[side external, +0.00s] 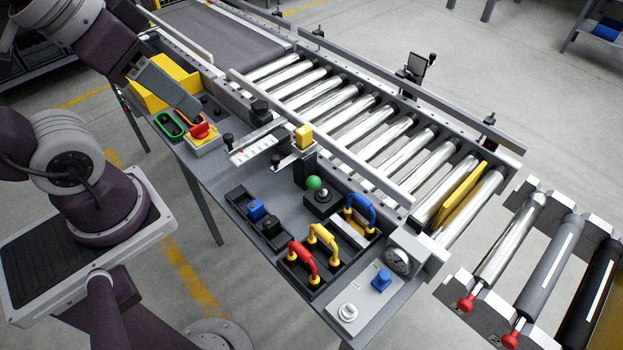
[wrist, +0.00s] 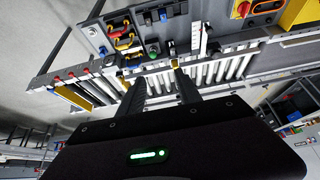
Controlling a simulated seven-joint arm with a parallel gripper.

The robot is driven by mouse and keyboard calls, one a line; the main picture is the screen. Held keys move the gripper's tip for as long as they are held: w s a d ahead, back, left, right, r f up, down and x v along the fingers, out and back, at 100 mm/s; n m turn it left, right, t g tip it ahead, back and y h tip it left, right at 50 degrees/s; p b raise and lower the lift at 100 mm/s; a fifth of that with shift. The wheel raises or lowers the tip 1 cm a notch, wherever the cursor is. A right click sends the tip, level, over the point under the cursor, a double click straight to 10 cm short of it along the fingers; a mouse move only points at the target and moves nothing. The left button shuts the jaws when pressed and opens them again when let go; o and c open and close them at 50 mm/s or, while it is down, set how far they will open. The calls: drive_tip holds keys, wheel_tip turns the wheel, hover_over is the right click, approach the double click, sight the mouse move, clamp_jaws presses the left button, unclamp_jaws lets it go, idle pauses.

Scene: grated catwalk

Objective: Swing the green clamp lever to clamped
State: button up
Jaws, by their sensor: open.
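The green lever knob (side external: 314,183) is a round green ball beside a silver post on a black base, standing on the grey bench in front of the roller conveyor. A small green spot in the wrist view (wrist: 154,50) appears to be the same knob, beyond the fingers. My gripper (wrist: 150,76) is open and empty, its two dark fingers spread apart. In the side view the end of my arm is at upper left, above the bench and well apart from the green knob. Its fingertips are not clear there.
Red (side external: 302,260), yellow (side external: 323,238) and blue (side external: 360,210) handles stand in front of and right of the knob. A rail with a yellow block (side external: 304,136) lies behind it. A red button (side external: 201,130) is at the bench's left. A gauge (side external: 397,261) is at right.

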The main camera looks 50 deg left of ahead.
idle(0.3)
drive_tip(key=shift+o, duration=1.2)
drive_tip(key=w+d+f+g, duration=0.1)
drive_tip(key=w+g, duration=0.1)
drive_tip(key=w, duration=0.5)
drive_tip(key=shift+w+f+n, duration=0.3)
drive_tip(key=shift+w+n, duration=0.1)
drive_tip(key=n+g, duration=0.2)
drive_tip(key=g, duration=0.2)
hover_over(315, 178)
drive_tip(key=shift+y, duration=0.4)
drive_tip(key=f, duration=1.9)
drive_tip(key=shift+s+d+f, duration=0.15)
drive_tip(key=shift+d+f, duration=0.1)
drive_tip(key=shift+f, duration=0.05)
drive_tip(key=f, duration=0.9)
drive_tip(key=shift+a+f, duration=0.1)
drive_tip(key=shift+a, duration=0.2)
drive_tip(key=shift+c, duration=0.2)
clamp_jaws()
